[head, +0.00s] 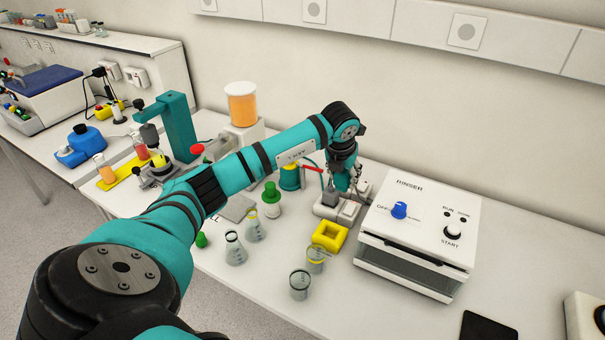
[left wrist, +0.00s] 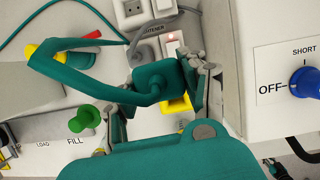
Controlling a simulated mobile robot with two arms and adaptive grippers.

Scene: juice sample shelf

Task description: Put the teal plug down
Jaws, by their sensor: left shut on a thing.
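The teal plug (left wrist: 160,80) is a dark teal block with a teal cord (left wrist: 90,77) looping away to the left in the left wrist view. My left gripper (head: 343,186) is shut on it, with grey fingers on either side. In the head view the gripper hides most of the plug. The gripper is over the white socket strip (head: 348,213), left of the white rinser box. I cannot tell whether the plug touches the strip. A grey plug (head: 330,197) with a grey cord is beside it.
The white rinser box (head: 415,237) stands close on the right. A yellow square ring (head: 329,236) and glass beakers (head: 300,284) stand in front. A green-capped bottle (head: 271,199) and flasks (head: 235,249) stand left. Bare table lies right of the beakers.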

